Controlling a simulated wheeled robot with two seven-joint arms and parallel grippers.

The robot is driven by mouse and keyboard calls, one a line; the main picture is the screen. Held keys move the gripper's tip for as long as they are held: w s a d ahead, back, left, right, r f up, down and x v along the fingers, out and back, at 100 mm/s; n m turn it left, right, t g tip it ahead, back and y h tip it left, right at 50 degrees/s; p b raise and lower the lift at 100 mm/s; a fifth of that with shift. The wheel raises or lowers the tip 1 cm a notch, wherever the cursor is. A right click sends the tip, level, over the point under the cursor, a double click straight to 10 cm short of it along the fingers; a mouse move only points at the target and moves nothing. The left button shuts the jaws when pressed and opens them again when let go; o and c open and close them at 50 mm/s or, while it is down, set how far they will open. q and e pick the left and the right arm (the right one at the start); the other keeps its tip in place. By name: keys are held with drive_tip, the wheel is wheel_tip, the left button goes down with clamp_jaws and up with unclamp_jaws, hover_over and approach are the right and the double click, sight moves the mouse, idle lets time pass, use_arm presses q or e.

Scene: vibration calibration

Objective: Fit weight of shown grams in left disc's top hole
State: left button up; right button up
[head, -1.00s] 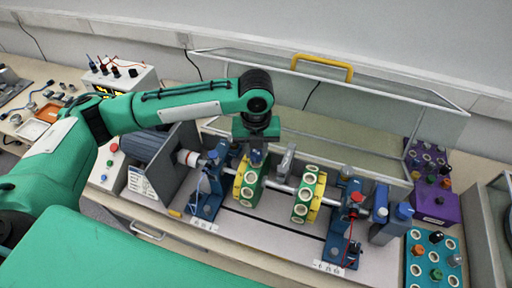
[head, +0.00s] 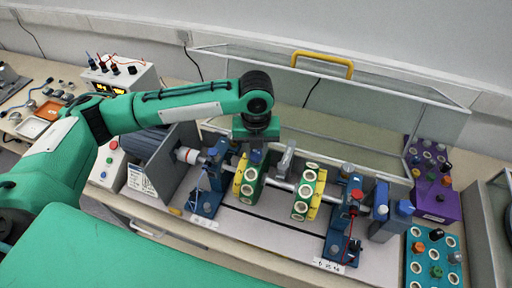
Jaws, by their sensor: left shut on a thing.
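My left gripper (head: 256,146) points down over the left disc (head: 248,184), which is green and yellow with white-ringed holes. The gripper is shut on a small dark blue weight (head: 255,157) at the top of this disc. I cannot tell how deep the weight sits in the hole. The right disc (head: 304,200), also green and yellow, sits on the same shaft with open ringed holes. The display (head: 110,88) on the white box is partly hidden by my arm, and its figure is too small to read. My right gripper is not in view.
Blue bearing stands (head: 207,187) hold the shaft. A clear cover with a yellow handle (head: 322,63) stands open behind. A purple block (head: 436,196) and a teal block (head: 433,256) with knobs are at the right. A grey sensor (head: 285,160) stands between the discs.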

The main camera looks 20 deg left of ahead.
use_arm(q)
drive_tip(key=shift+f, duration=0.4)
drive_tip(key=o, duration=1)
drive_tip(key=shift+r, duration=0.1)
wheel_tip(320, 180, up, 14)
drive_tip(key=b, duration=0.3)
drive_tip(key=shift+f, duration=0.2)
